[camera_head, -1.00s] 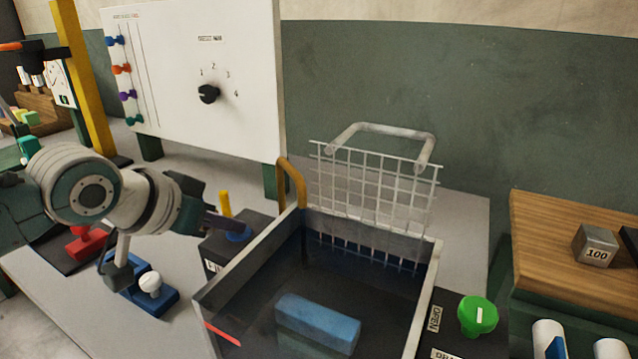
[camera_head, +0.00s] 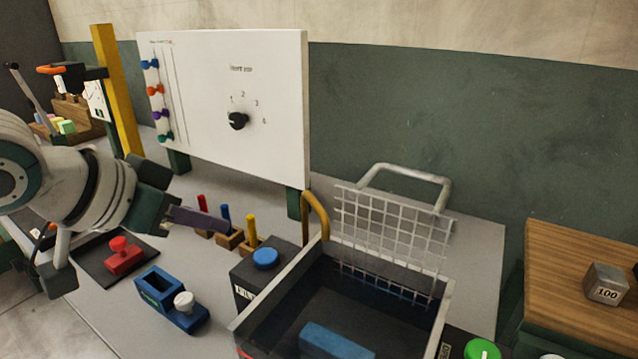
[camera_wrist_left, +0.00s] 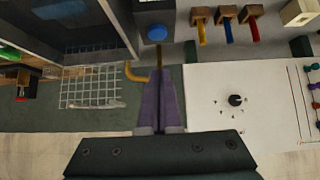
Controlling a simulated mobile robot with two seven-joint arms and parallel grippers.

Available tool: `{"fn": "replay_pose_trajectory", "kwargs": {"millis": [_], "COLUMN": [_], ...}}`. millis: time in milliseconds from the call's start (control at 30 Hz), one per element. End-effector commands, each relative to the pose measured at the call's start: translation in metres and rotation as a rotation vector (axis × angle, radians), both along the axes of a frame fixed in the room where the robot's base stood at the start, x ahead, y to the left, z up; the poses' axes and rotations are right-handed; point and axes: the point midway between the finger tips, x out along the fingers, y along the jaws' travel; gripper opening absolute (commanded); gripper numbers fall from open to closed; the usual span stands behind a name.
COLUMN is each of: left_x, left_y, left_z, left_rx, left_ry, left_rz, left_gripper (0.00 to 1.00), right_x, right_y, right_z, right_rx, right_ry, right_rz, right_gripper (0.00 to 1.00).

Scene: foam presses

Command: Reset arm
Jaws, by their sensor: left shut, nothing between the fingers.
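My left gripper (camera_head: 198,219) is shut and empty, held in the air above the table, left of the blue button. In the left wrist view its purple-grey fingers (camera_wrist_left: 170,82) lie together. The blue button (camera_head: 265,257) sits on a dark box beside the tank; it also shows in the left wrist view (camera_wrist_left: 157,33). My right gripper is in neither view.
A dark tank (camera_head: 290,290) holds a blue block (camera_head: 335,342), with a white wire basket (camera_head: 393,232) at its back. A white dial panel (camera_head: 275,110) stands behind. Coloured pegs (camera_head: 225,215), a red stamp-like piece (camera_head: 122,256) and a blue holder (camera_head: 160,285) are near the arm.

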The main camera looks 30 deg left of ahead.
Motion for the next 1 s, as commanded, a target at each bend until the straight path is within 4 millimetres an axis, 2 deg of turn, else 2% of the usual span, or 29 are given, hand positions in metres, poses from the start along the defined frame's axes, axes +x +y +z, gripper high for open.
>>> {"fn": "replay_pose_trajectory", "kwargs": {"millis": [567,667,767,900,1000], "left_x": [-0.002,-0.011,-0.036,-0.090,-0.130], "left_y": [0.000,-0.008,-0.030,-0.068,-0.088], "left_z": [0.003,-0.005,-0.022,-0.045,-0.051], "left_rx": [0.001,0.005,0.021,0.061,0.082], "left_ry": [-0.001,0.025,0.095,0.240,0.341], "left_rz": [-0.001,-0.010,-0.038,-0.080,-0.092], "left_gripper": [0.00,0.00,0.00,0.00,0.00], "right_x": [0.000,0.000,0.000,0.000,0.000], "right_y": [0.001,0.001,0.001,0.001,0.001], "right_z": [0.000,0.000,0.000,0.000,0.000], "right_rx": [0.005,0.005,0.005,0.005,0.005], "right_ry": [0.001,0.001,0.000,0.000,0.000], "right_rz": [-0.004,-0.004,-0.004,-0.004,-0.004], "right_gripper": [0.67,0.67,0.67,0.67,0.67]}}
